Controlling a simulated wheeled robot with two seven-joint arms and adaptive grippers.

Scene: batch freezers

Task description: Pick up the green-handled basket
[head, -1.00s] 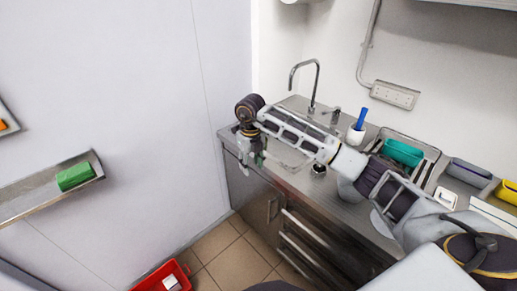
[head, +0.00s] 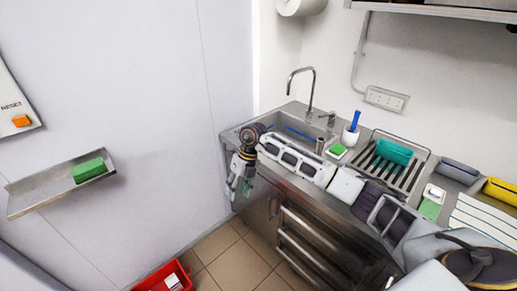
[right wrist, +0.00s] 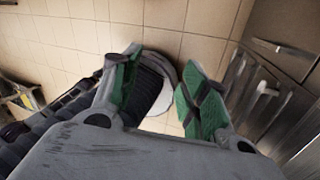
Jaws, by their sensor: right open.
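I see no basket with a clearly green handle. A red basket (head: 166,277) stands on the floor at the bottom of the head view, cut off by the frame edge; no handle can be made out. My right gripper (head: 238,190) hangs at the left front corner of the sink counter, pointing down. In the right wrist view its two green-padded fingers (right wrist: 162,82) are apart with nothing between them; floor tiles show beyond. My left gripper is not in view.
The steel counter (head: 226,135) has a sink, tap, teal container (head: 394,151) on a rack, and a yellow container (head: 501,191). A steel wall shelf (head: 38,197) at left holds a green block (head: 88,169). Tiled floor (head: 222,250) before the cabinet looks clear.

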